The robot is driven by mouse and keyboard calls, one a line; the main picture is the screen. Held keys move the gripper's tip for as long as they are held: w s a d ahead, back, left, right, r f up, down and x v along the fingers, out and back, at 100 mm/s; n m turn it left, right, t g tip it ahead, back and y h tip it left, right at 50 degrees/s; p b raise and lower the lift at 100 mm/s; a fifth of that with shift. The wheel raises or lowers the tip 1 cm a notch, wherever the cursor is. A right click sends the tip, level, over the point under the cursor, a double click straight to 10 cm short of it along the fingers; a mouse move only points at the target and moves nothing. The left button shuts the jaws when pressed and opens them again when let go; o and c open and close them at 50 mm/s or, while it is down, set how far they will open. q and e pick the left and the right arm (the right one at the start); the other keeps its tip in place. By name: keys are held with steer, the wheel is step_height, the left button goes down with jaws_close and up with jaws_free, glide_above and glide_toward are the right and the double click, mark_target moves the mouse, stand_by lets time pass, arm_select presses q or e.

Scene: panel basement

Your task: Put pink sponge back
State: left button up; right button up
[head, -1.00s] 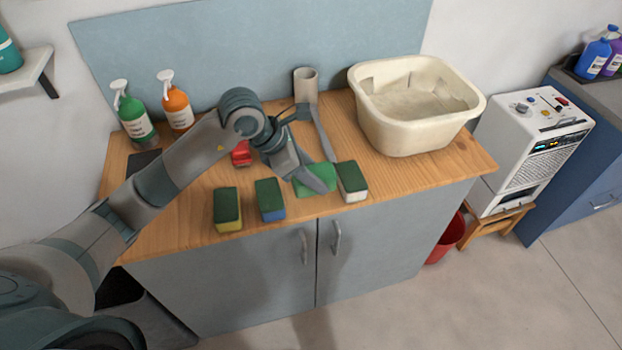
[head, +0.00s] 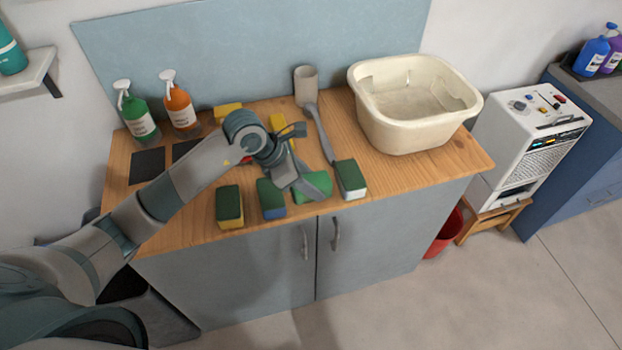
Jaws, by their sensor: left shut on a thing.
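No pink face shows in the head view. A green-topped sponge (head: 319,184) lies near the counter's front edge, partly covered by my left gripper (head: 305,189); its side colour is hidden. My left gripper is shut on this sponge, its fingers pointing down and to the right. The sponge sits in a row between a blue-sided green-topped sponge (head: 271,199) on the left and a white-sided green-topped sponge (head: 350,180) on the right. A yellow-sided green-topped sponge (head: 229,208) is at the row's left end. My right gripper is out of view.
A cream basin (head: 410,128) stands at the right of the wooden counter. Green (head: 137,117) and orange (head: 179,108) bottles, dark pads (head: 147,166) and a yellow block (head: 228,112) are at left.

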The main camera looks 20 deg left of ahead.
arm_select(q)
steer(key=shift+f, duration=0.1)
steer(key=o, duration=1)
steer(key=b+v, duration=0.3)
steer(key=v, duration=0.9)
